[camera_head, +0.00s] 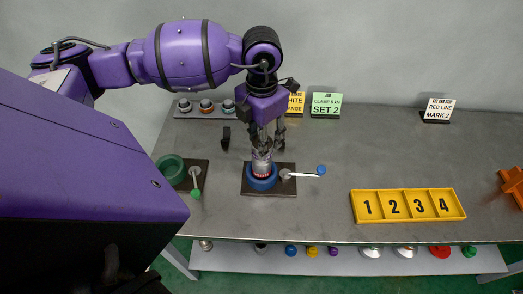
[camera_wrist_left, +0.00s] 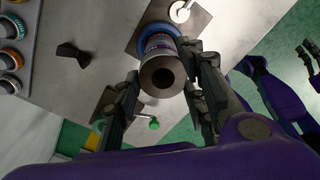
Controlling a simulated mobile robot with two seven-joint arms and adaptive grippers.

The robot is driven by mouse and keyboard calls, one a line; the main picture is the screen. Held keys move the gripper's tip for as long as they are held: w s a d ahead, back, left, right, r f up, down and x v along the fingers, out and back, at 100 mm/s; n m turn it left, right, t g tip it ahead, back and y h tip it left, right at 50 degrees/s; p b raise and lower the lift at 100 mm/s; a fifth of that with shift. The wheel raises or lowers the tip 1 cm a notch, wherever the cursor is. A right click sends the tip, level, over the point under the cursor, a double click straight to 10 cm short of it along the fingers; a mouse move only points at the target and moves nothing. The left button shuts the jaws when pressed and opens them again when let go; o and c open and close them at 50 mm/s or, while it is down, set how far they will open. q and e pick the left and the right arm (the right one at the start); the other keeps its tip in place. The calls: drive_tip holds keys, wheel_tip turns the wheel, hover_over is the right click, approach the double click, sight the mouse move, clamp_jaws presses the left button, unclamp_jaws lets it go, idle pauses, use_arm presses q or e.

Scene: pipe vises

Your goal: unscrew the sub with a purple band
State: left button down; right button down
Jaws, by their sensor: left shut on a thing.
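A grey metal sub (camera_head: 262,166) stands upright in the blue vise (camera_head: 261,185) on a dark base plate. My left gripper (camera_head: 264,147) points down from above and is shut on the sub's upper part, with fingers on both sides. In the left wrist view, part of my right arm and its dark gripper (camera_wrist_left: 309,50) show at the right edge, cut off by the frame.
A green vise (camera_head: 171,169) with a green-knobbed handle stands left. The blue vise's handle (camera_head: 304,175) points right. A rack of ringed parts (camera_head: 206,107) is behind. A yellow numbered tray (camera_head: 408,206) lies right; the table between is clear. A lower shelf (camera_head: 345,262) holds coloured parts.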

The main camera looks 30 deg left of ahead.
use_arm(q)
drive_tip(key=n+p, duration=0.1)
drive_tip(key=n, duration=0.2)
drive_tip(key=shift+s+d+r, duration=0.1)
drive_tip(key=shift+d+r, duration=0.05)
drive_tip(key=shift+n+p, duration=0.4)
drive_tip(key=shift+n, duration=0.4)
drive_tip(key=shift+f, duration=0.2)
use_arm(e)
drive_tip(key=shift+t, duration=0.4)
drive_tip(key=w+r, duration=0.3)
drive_tip(key=shift+r, duration=0.1)
use_arm(q)
drive_tip(key=shift+s+r+n+p, duration=0.15)
drive_tip(key=shift+n+p, duration=0.4)
drive_tip(key=shift+n, duration=1.15)
drive_tip(key=shift+f+n, duration=0.2)
drive_tip(key=shift+n, duration=0.5)
use_arm(e)
drive_tip(key=shift+w+r+t, duration=0.3)
drive_tip(key=shift+w+r, duration=0.85)
drive_tip(key=shift+r, duration=0.05)
